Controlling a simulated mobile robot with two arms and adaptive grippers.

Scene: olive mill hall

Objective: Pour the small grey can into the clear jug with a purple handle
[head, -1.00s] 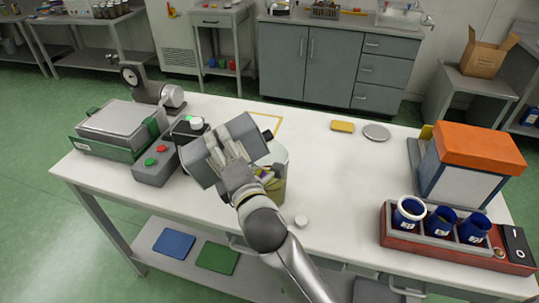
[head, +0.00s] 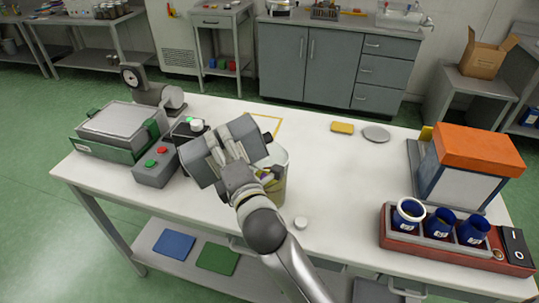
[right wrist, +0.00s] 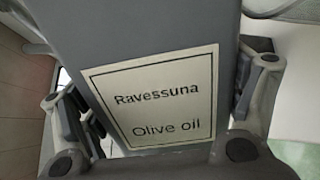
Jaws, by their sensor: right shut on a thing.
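My right gripper (head: 230,153) is shut on the grey can (head: 204,164) and holds it tilted above the table. In the right wrist view the can (right wrist: 165,30) fills the middle between the fingers (right wrist: 168,105); its label reads "Ravessuna Olive oil". The clear jug (head: 280,185) stands on the table right beside and partly under the can, with something yellowish inside. The can's mouth and any stream are not clear. My left gripper is not in view.
A green-edged device (head: 118,132) and a button box (head: 156,166) stand left of the can. A yellow outline (head: 279,123) lies behind it. A small white cap (head: 300,222) lies in front. Blue cups in a red rack (head: 455,252) and an orange-topped box (head: 478,147) stand right.

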